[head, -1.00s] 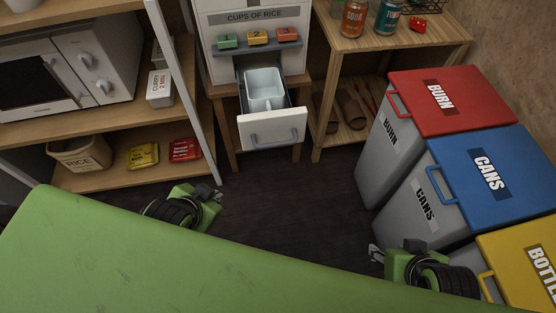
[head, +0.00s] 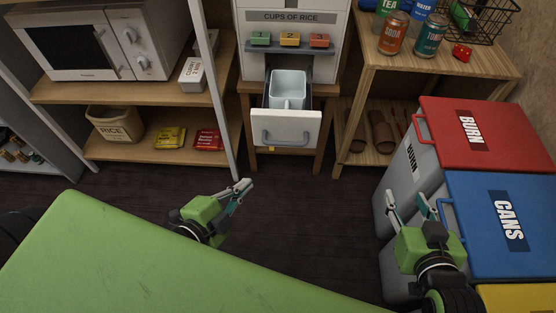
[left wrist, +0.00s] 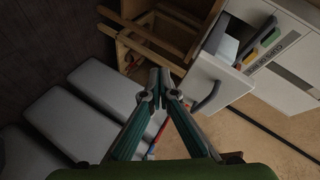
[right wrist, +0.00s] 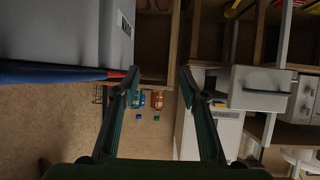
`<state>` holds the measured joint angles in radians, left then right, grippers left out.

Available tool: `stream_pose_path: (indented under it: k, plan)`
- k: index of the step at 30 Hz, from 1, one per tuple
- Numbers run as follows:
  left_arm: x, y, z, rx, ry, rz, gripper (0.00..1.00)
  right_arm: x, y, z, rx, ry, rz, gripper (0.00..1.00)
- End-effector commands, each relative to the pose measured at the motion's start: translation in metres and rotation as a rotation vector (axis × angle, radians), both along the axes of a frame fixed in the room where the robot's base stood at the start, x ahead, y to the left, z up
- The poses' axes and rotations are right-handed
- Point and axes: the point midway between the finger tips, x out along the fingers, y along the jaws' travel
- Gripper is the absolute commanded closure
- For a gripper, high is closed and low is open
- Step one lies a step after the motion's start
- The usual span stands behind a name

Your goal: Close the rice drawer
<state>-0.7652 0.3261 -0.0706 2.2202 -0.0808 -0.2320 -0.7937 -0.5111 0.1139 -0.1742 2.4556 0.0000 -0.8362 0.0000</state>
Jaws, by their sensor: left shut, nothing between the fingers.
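The rice drawer (head: 286,128) stands pulled out of the white rice dispenser (head: 292,60), with a grey handle on its front and a white cup (head: 287,88) inside. The drawer front also shows in the left wrist view (left wrist: 215,88) and in the right wrist view (right wrist: 258,90). My left gripper (head: 247,186) is shut and empty, in front of and below the drawer, apart from it; its closed fingertips show in the left wrist view (left wrist: 158,80). My right gripper (head: 407,200) is open and empty beside the bins, right of the drawer and away from it.
A red BURN bin (head: 470,132) and a blue CANS bin (head: 505,222) stand close to my right gripper. A shelf with a microwave (head: 100,45) is at left; a wooden stand (head: 440,70) with cans is at right. Dark floor (head: 300,210) lies clear before the drawer.

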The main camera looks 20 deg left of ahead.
Motion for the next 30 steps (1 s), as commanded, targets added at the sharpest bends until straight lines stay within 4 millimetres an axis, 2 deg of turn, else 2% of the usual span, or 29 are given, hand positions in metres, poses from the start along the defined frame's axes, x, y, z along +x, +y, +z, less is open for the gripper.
stream_pose_path:
  k: [3,9,12,17,23,30]
  plan:
    - [-0.009,-0.007,0.008,0.144,-0.189,-0.14,1.0,0.017,0.009,0.026,0.036,-0.149,0.01,0.6]
    - [-0.037,-0.021,0.035,0.336,-0.499,-0.313,1.0,0.031,0.018,0.073,0.088,-0.361,0.023,0.6]
    - [-0.05,-0.025,0.046,0.393,-0.603,-0.358,1.0,0.033,0.021,0.089,0.106,-0.429,0.028,0.6]
    - [-0.06,-0.028,0.054,0.431,-0.683,-0.385,1.0,0.034,0.022,0.101,0.119,-0.483,0.031,0.6]
    - [-0.043,-0.039,0.059,0.432,-0.696,-0.387,1.0,0.033,0.025,0.121,0.144,-0.576,0.037,0.6]
    - [0.0,-0.063,0.066,0.431,-0.698,-0.386,1.0,0.023,0.029,0.169,0.204,-0.807,0.048,0.6]
